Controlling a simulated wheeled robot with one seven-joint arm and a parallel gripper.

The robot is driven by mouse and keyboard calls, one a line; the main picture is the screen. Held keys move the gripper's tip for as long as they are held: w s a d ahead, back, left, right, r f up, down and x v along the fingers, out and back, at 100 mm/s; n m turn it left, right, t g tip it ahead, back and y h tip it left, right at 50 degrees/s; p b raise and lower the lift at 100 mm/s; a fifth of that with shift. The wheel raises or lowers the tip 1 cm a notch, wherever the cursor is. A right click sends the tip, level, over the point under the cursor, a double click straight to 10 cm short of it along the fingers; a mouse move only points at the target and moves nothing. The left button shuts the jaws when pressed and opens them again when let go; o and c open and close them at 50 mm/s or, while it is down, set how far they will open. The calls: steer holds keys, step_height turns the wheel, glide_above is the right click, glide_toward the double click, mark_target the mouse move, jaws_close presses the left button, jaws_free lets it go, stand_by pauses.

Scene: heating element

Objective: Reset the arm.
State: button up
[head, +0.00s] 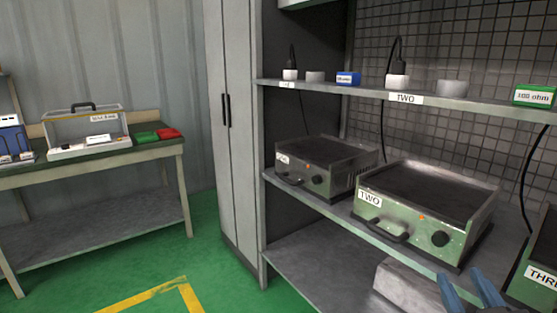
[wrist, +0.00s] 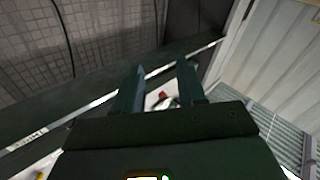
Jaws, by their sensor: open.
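My gripper (head: 468,290) shows at the bottom right of the head view as two blue fingers, in front of the lower shelf. In the wrist view my gripper (wrist: 160,85) has its two dark fingers apart, with a gap between them. Nothing is held between the fingertips. A small red and white thing shows through the gap, too unclear to name. Most of my arm is outside the head view.
Shelves hold heating units labelled TWO (head: 425,210) and THREE (head: 541,285), plus another unit (head: 325,165) at left. The upper shelf (head: 450,103) carries small blocks and cups. A grey box (head: 405,285) sits near my fingers. A workbench (head: 90,160) stands left; green floor between is clear.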

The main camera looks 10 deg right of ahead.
steer(key=s+a+f+n+g+y, duration=0.1)
steer(key=s+a+f+y, duration=0.1)
steer(key=s+a+f, duration=0.35)
steer(key=s+a+f+y, duration=0.2)
steer(key=s+f, duration=0.1)
steer(key=s, duration=0.6)
steer(key=s+a+g+y, duration=0.1)
steer(key=s+a+g, duration=0.1)
steer(key=s, duration=1.3)
steer(key=shift+s+a+m+y, duration=0.15)
steer(key=shift+a+m+y, duration=0.15)
steer(key=shift+a+m, duration=0.15)
steer(key=shift+f, duration=0.1)
